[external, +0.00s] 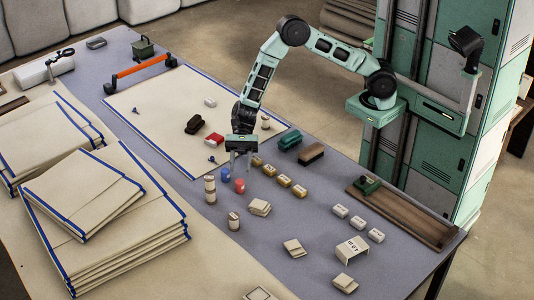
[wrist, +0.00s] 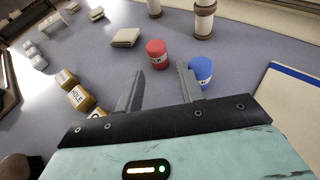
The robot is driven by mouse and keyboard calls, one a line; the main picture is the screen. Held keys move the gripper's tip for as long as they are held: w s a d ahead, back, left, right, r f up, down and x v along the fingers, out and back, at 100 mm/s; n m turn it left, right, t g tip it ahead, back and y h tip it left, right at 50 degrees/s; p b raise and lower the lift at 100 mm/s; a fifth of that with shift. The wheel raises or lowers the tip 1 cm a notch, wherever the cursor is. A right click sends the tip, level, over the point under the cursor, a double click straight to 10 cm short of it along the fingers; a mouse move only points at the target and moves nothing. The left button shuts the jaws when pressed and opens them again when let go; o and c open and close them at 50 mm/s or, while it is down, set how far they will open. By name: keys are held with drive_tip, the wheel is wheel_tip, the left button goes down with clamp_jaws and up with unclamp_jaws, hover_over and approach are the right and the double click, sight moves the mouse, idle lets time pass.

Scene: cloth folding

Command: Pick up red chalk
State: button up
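The red chalk (external: 240,186) is a short red cylinder with a pale label, standing on the table beside a similar blue cylinder (external: 225,174). In the wrist view the red chalk (wrist: 157,54) stands upright just beyond my fingertips, and the blue cylinder (wrist: 200,70) is to its right, partly behind the right finger. My gripper (external: 240,163) is above the table near both cylinders. In the wrist view my gripper (wrist: 159,82) has its two fingers apart with nothing between them. It does not touch the red chalk.
Tan labelled blocks (external: 284,181) lie to the right of my gripper. Pale cylinders (external: 210,190) stand to the left of the blue one. A folded cloth (external: 260,207) lies in front of the red chalk. A large blue-edged cloth (external: 165,115) covers the table behind. Stacked cloths (external: 115,215) fill the left.

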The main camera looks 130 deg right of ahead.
sight(240, 181)
drive_tip(key=x, duration=0.6)
drive_tip(key=shift+a, duration=0.35)
drive_tip(key=c, duration=0.8)
